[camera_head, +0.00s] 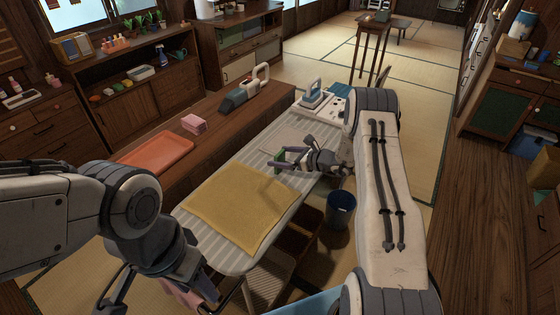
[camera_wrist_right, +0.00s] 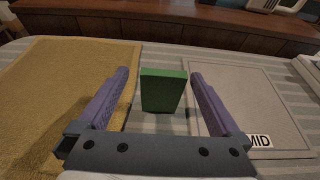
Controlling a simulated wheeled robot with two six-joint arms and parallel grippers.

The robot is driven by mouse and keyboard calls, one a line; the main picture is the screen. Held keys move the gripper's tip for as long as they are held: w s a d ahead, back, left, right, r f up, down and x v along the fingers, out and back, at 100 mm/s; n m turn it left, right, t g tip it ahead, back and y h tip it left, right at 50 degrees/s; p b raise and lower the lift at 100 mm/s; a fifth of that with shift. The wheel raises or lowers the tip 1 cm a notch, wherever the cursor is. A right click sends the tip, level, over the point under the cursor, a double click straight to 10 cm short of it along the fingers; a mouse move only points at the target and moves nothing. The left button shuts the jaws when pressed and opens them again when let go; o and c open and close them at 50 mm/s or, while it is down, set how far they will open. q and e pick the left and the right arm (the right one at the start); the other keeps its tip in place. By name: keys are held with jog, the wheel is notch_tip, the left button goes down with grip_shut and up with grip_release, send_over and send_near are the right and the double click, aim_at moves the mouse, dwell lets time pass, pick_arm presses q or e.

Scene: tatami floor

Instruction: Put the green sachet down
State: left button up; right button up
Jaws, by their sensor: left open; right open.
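The green sachet (camera_wrist_right: 162,91) stands upright on the striped ironing board between the two purple fingers of my right gripper (camera_wrist_right: 160,92). A gap shows on both sides of it, and the fingers are open. In the head view the sachet (camera_head: 280,156) is partly hidden by the right gripper (camera_head: 282,160). My left gripper (camera_head: 158,312) is at the bottom left, low beside the board; it is open, and I see nothing in it.
A yellow cloth (camera_head: 238,205) lies on the ironing board (camera_head: 228,258). A grey mat marked "MID" (camera_wrist_right: 245,100) lies right of the sachet. An iron (camera_head: 313,93) stands at the board's far end. An orange tray (camera_head: 155,152) and pink box (camera_head: 194,124) are on the bench. A blue bin (camera_head: 341,208) stands below.

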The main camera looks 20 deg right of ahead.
jog(key=p+x, duration=0.1)
jog(key=x, duration=0.3)
jog(key=shift+w, duration=0.3)
jog(key=shift+c, duration=0.3)
jog(key=shift+r, duration=0.1)
jog(key=c, duration=1.4)
